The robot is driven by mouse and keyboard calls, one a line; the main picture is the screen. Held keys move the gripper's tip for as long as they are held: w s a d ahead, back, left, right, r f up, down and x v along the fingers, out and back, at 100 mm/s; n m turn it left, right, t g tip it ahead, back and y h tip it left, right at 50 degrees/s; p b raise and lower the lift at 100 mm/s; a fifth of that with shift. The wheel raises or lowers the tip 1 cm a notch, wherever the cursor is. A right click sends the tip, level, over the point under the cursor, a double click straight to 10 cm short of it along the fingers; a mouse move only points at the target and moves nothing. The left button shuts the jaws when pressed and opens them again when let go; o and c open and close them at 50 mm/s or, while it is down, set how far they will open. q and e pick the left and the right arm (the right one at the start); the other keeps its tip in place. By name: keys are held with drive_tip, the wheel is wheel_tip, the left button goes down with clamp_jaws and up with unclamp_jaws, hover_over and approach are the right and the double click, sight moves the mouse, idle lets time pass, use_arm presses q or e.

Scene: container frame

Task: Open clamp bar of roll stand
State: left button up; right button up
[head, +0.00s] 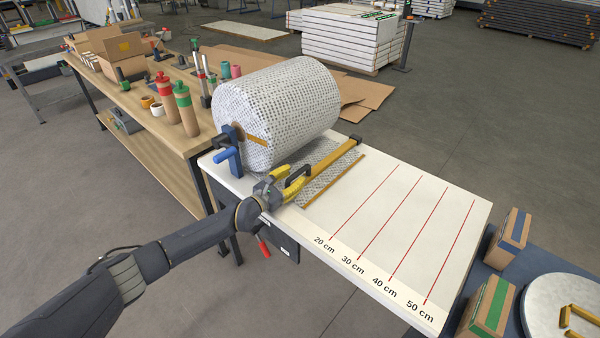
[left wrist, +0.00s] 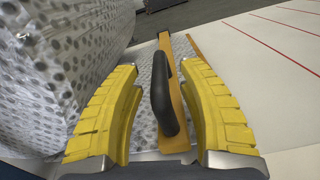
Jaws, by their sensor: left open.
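The roll stand's white table (head: 400,200) carries a large roll of grey dotted bubble wrap (head: 280,110). The clamp bar (head: 335,157) is a long orange-yellow bar lying across the sheet in front of the roll. Its black handle (head: 298,174) stands up near the bar's front end. My left gripper (head: 284,184) is at this front end. In the left wrist view, its yellow fingers (left wrist: 160,68) are open, one on each side of the handle (left wrist: 163,92) and the bar (left wrist: 165,45). Gaps show between the fingers and the handle. The right gripper is out of view.
A blue roll bracket (head: 228,157) stands left of my left gripper, close to the roll. A wooden bench (head: 150,95) with bottles and tape is at left. Boxes (head: 488,305) and a round white item (head: 562,308) are at lower right. The marked table top is clear.

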sight(306, 167)
use_arm(q)
drive_tip(key=shift+x, duration=1.7)
clamp_jaws()
